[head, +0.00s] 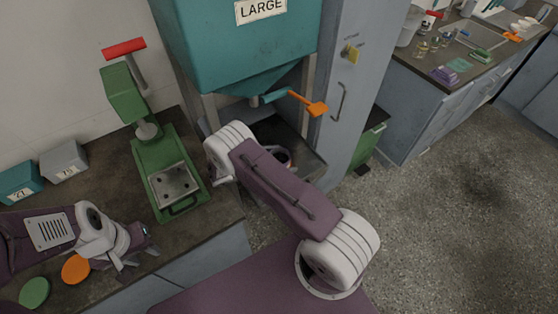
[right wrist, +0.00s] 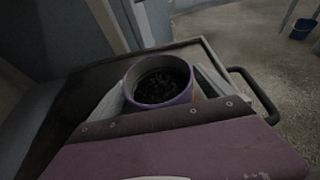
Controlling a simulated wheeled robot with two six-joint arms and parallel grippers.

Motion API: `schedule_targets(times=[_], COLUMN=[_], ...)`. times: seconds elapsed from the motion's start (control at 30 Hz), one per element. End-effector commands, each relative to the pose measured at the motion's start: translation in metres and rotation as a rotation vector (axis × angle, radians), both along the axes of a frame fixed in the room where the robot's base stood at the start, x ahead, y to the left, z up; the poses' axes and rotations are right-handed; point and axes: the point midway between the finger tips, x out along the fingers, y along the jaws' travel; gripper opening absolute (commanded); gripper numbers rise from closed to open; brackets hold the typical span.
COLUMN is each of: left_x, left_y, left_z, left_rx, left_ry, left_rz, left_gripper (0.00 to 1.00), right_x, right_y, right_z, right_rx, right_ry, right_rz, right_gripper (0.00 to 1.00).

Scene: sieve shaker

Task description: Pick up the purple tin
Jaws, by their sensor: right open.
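The purple tin (right wrist: 158,98) stands upright in the right wrist view, open at the top, with dark granular contents inside. My right gripper (right wrist: 163,90) is open, with a pale finger on each side of the tin. I cannot tell whether either finger touches it. In the head view my right arm reaches under the teal hopper and hides most of the right gripper and the tin. My left gripper (head: 135,247) is at the lower left above the bench, apart from the tin; its fingers are too unclear to judge.
The tin is on a dark rimmed surface (right wrist: 88,88) with a handle. The teal hopper (head: 240,45) with an orange lever (head: 308,103) hangs above my right arm. A green press (head: 165,165) stands left. Orange (head: 76,268) and green discs (head: 35,292) lie near my left gripper.

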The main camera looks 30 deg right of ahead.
Motion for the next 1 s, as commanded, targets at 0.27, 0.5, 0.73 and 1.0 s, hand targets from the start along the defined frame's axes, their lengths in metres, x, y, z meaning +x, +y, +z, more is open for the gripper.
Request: schedule_targets(times=[0.27, 0.5, 0.73, 1.0], left_x=[0.0, 0.0, 0.0, 0.0], left_y=[0.0, 0.0, 0.0, 0.0], left_z=[0.003, 0.003, 0.003, 0.004], left_rx=[0.0, 0.0, 0.0, 0.0], left_ry=[0.0, 0.0, 0.0, 0.0], left_rz=[0.0, 0.0, 0.0, 0.0], left_gripper=[0.36, 0.36, 0.36, 0.36], right_x=[0.002, 0.002, 0.002, 0.002], right_y=[-0.019, -0.019, -0.019, -0.019], right_z=[-0.008, -0.008, -0.008, 0.005], right_rx=[0.001, 0.001, 0.0, 0.001], right_ry=[0.0, -0.001, -0.001, -0.002], right_rz=[0.001, 0.001, 0.0, 0.0], right_gripper=[0.93, 0.54, 0.14, 0.14])
